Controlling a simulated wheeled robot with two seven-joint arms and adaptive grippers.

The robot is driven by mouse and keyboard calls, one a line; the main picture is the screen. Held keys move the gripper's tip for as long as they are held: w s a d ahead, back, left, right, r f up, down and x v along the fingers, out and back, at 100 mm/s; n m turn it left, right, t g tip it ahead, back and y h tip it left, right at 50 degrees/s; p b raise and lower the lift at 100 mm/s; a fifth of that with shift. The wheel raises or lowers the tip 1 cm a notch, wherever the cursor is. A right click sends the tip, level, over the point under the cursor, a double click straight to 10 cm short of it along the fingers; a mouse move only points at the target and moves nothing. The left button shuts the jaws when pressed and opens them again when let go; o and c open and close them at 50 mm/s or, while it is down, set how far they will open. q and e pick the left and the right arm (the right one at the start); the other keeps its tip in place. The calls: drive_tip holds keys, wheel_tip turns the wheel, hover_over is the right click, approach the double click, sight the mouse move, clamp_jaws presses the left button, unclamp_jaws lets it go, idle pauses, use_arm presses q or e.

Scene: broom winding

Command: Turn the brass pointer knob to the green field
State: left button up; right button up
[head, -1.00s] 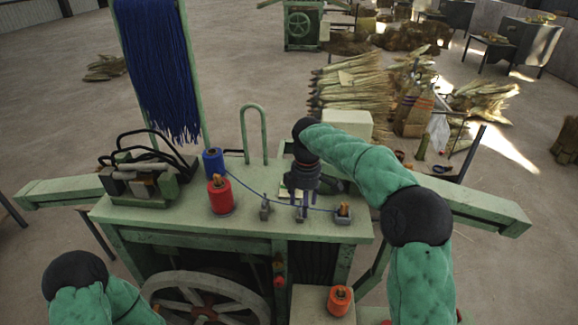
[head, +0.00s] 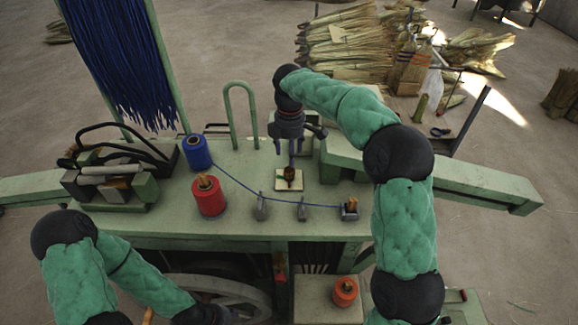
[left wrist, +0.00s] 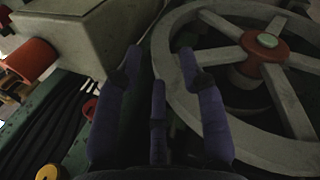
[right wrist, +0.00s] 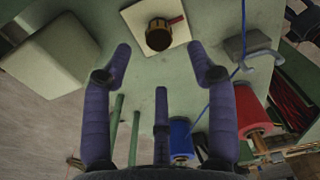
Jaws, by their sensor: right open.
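The brass knob (head: 290,173) sits on a small cream plate (head: 281,186) on the green bench top. In the right wrist view the knob (right wrist: 159,36) shows round and brown-gold, with a red mark at its right side on the plate (right wrist: 133,16). I cannot make out the pointer's direction or a green field. My right gripper (head: 289,148) is open and empty, just behind and above the knob, apart from it. My left gripper (left wrist: 160,58) is open and empty beside the spoked wheel (left wrist: 210,70); its fingers are hidden in the head view.
A blue spool (head: 197,153) and a red spool (head: 208,196) stand left of the knob. A blue cord runs past small grey guides (head: 261,208) in front of it. A green hoop (head: 228,115) stands behind. An orange spool (head: 344,291) sits on a lower box.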

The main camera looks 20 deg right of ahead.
sight(289, 169)
wheel_tip(289, 169, down, 8)
drive_tip(key=shift+w+r+p, duration=0.1)
drive_tip(key=shift+w+p, duration=0.05)
drive_tip(key=shift+p, duration=0.15)
drive_tip(key=c, duration=1.1)
